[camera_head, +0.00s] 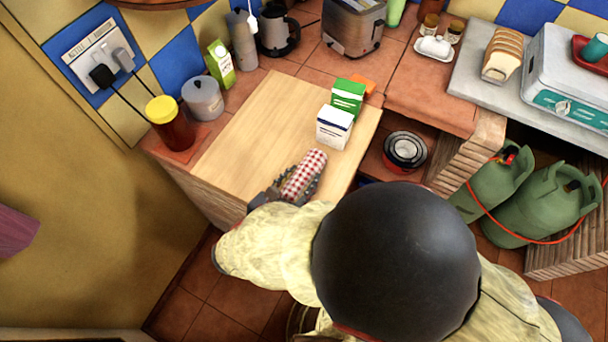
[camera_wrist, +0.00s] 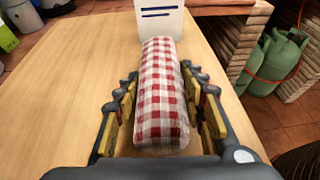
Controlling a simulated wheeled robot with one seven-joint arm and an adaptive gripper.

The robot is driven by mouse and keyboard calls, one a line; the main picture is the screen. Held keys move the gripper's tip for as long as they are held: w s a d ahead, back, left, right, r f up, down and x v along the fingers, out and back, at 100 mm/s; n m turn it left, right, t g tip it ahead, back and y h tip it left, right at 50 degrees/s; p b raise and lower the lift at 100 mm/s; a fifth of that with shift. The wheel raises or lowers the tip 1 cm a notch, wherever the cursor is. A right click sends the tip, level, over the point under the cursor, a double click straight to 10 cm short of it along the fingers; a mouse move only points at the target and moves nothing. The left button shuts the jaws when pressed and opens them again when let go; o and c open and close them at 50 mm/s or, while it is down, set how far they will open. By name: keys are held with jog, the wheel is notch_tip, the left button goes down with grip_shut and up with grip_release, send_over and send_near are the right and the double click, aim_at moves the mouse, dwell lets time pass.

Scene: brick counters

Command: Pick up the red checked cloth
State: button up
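The red checked cloth (camera_head: 306,172) is a rolled, red-and-white bundle near the front edge of the wooden board (camera_head: 262,112). It also shows in the wrist view (camera_wrist: 160,98), lying lengthwise between the two fingers of my gripper (camera_wrist: 162,105). The fingers stand apart, one on each side of the cloth. A narrow gap shows on the left side; on the right the finger is very close, and I cannot tell whether it touches. In the head view my gripper (camera_head: 290,186) is at the cloth, partly hidden by my arm.
A white box (camera_head: 333,128) stands just beyond the cloth, with a green box (camera_head: 348,97) behind it. A red-brown jar (camera_head: 170,122), a grey pot (camera_head: 203,97) and a green carton (camera_head: 219,65) line the left. The board's left part is clear.

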jog(key=c, duration=0.6)
jog(key=shift+r, duration=0.15)
